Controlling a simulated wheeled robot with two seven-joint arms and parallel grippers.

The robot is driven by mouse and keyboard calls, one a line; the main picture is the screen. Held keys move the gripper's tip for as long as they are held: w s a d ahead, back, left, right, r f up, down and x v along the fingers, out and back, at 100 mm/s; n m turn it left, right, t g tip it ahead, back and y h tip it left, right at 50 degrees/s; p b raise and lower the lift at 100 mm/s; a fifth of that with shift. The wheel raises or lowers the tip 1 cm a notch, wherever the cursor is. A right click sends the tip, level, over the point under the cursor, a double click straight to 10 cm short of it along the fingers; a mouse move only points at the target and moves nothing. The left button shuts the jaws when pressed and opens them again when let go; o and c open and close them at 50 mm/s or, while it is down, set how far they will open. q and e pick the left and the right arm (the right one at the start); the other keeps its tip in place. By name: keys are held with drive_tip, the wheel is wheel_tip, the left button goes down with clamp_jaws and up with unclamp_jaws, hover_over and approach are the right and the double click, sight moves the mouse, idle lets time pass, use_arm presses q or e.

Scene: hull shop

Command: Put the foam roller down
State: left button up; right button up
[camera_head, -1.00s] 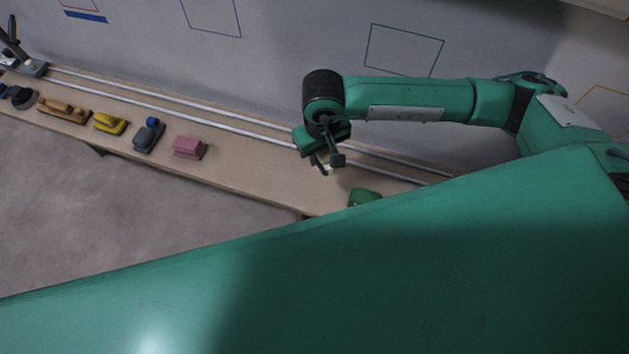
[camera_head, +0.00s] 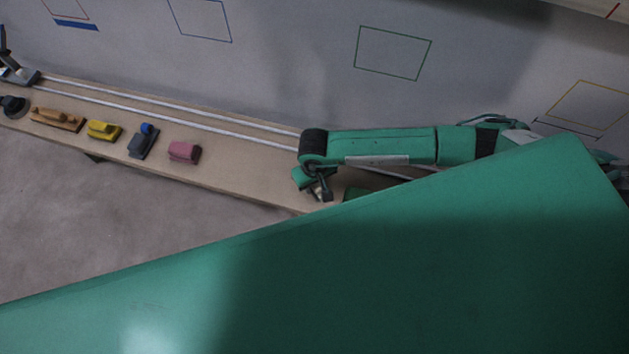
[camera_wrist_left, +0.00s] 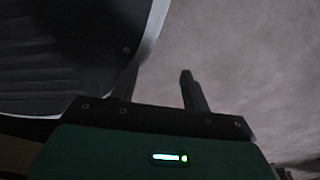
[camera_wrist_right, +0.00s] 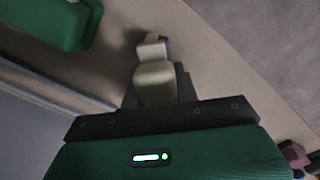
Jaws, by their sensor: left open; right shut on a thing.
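The foam roller (camera_wrist_right: 155,82) is a small cream-beige piece with a grey bent part at its end. My right gripper (camera_wrist_right: 158,92) is shut on it. In the head view my right gripper (camera_head: 321,192) is low over the workbench (camera_head: 240,182), near its front edge, and mostly hides the roller. I cannot tell whether the roller touches the bench. My left gripper (camera_wrist_left: 158,78) is open and empty over grey floor in the left wrist view; it is not seen in the head view.
A green block (camera_wrist_right: 50,20) lies on the bench close to the right gripper. To the left stand a pink block (camera_head: 184,152), a grey tool with a blue knob (camera_head: 142,142), a yellow piece (camera_head: 103,131) and a wooden plane (camera_head: 57,118). Pale rails (camera_head: 180,115) run along the bench's back.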

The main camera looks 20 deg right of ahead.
drive_tip(key=shift+f+b, duration=0.15)
drive_tip(key=shift+b, duration=0.15)
drive_tip(key=o, duration=0.7)
drive_tip(key=shift+o, duration=0.9)
drive_tip(key=shift+r+p, duration=0.25)
drive_tip(key=shift+p, duration=0.05)
wheel_tip(320, 180, up, 4)
drive_tip(key=shift+w+r+b, duration=0.1)
drive_tip(key=shift+b, duration=0.25)
wheel_tip(320, 180, up, 7)
drive_tip(key=shift+r+b, duration=0.1)
drive_tip(key=shift+b, duration=0.4)
drive_tip(key=shift+r, duration=0.3)
use_arm(q)
drive_tip(key=shift+w+d+f, duration=0.1)
drive_tip(key=shift+w+d, duration=0.2)
drive_tip(key=shift+d, duration=0.2)
drive_tip(key=shift+w+d, duration=0.25)
drive_tip(key=shift+d, duration=0.2)
